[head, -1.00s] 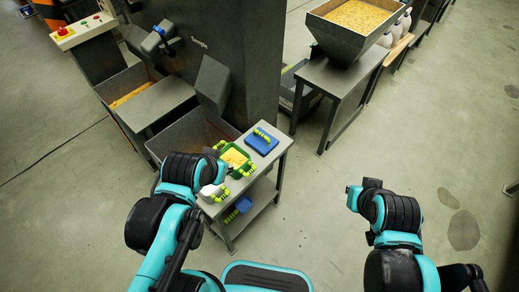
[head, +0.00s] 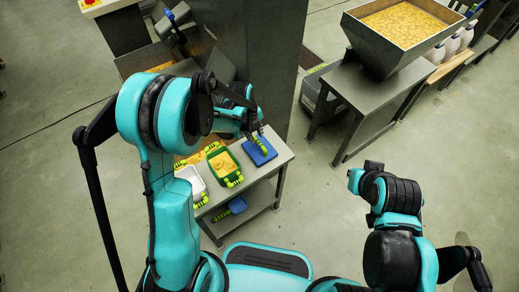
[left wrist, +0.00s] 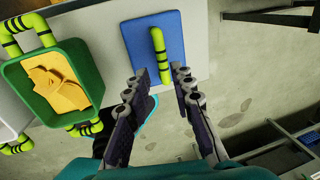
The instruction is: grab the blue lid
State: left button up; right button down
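The blue lid (head: 268,157) lies flat on the right part of the small grey table in the head view, with a green-and-black striped handle across it. In the left wrist view, the blue lid (left wrist: 138,40) is just ahead of the fingers, its handle upright between the two fingertips' directions. My left gripper (head: 257,129) reaches over the far side of the table near the lid. In the left wrist view, my left gripper (left wrist: 158,80) is open and empty, with its fingers apart. My right arm is folded at the right, and its gripper does not show.
A green tray (head: 238,164) with yellow pieces stands left of the lid, beside a white tray (head: 197,183). Another blue item (head: 238,204) is on the lower shelf. A tall grey machine (head: 270,60) rises behind. The floor right of the table is clear.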

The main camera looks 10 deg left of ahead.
aim_at(259, 142)
pick_arm(q)
jog(key=f, duration=0.2)
jog(key=f+b, duration=0.1)
jog(key=shift+w+d+f, duration=0.1)
jog(key=shift+w+d, duration=0.15)
jog(key=f, duration=0.1)
jog(key=f+b, duration=0.1)
jog(key=f, duration=0.1)
jog(key=w+f+b, duration=0.1)
jog(key=shift+w+d+f, duration=0.1)
jog(key=shift+d+f, duration=0.2)
jog(key=shift+f, duration=0.1)
jog(key=shift+r, duration=0.1)
grip_shut()
